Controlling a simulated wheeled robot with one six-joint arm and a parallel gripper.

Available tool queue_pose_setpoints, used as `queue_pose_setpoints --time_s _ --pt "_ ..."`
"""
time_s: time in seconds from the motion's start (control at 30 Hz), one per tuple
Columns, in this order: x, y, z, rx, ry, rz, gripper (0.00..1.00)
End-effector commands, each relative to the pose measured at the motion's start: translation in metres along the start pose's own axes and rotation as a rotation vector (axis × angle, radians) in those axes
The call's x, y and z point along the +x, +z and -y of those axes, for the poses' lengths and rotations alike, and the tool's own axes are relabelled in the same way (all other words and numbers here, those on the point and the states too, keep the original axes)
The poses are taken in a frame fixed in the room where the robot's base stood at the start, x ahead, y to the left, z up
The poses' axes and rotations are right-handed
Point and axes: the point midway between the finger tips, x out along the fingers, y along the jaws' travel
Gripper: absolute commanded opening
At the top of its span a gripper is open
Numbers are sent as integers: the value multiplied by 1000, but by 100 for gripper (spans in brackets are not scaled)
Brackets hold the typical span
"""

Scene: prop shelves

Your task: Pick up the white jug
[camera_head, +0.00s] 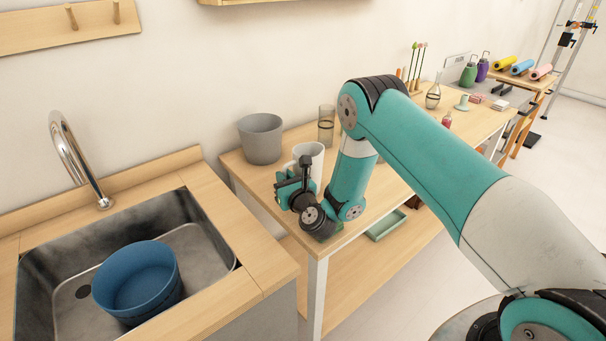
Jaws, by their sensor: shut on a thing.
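The white jug (314,152) stands upright near the left end of the wooden table, partly hidden behind my arm. Its handle side faces left, towards my gripper (289,176). My gripper is at the jug's left front side and is shut on it. The fingertips are small and dark here, so the exact place of the grip is hard to see. I cannot tell whether the jug's base touches the table.
A grey pot (261,139) stands close behind the jug to the left, and a tall glass (326,126) stands behind it. A sink (222,262) with a blue bowl (137,280) is at the left. Bottles and small items fill the table's far end.

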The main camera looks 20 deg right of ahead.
Motion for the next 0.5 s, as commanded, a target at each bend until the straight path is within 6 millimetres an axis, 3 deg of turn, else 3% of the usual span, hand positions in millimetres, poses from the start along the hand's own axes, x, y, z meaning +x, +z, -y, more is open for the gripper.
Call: queue_pose_setpoints --time_s 0.27,0.5 --pt "0 6 0 -1 0 1 0" --pt "0 36 0 0 0 3 0"
